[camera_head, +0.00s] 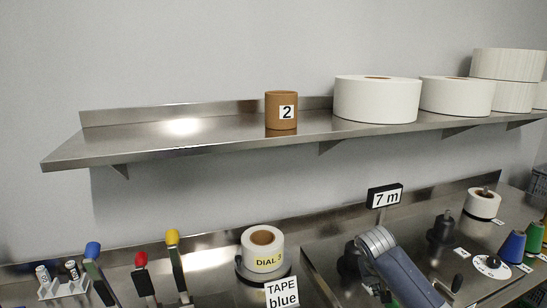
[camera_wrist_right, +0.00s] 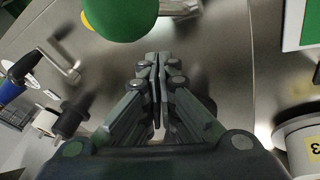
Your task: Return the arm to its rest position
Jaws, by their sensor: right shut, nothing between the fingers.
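My right gripper (camera_wrist_right: 157,65) is shut and empty in the right wrist view, its fingertips pressed together over the metal counter. A green round object (camera_wrist_right: 120,18) shows close to the fingertips at the top of that view; I cannot tell whether they touch. In the head view my right arm (camera_head: 398,272) rises from the bottom edge, right of centre, over the counter. Its fingers cannot be made out there. My left arm and left gripper are not in view.
Left of my arm is a roll labelled DIAL 3 (camera_head: 263,240); its label shows in the wrist view. Levers with blue (camera_head: 93,250), red and yellow knobs stand further left. A dark spindle (camera_head: 440,229) and coloured cones (camera_head: 513,246) are right. A shelf (camera_head: 200,130) runs above.

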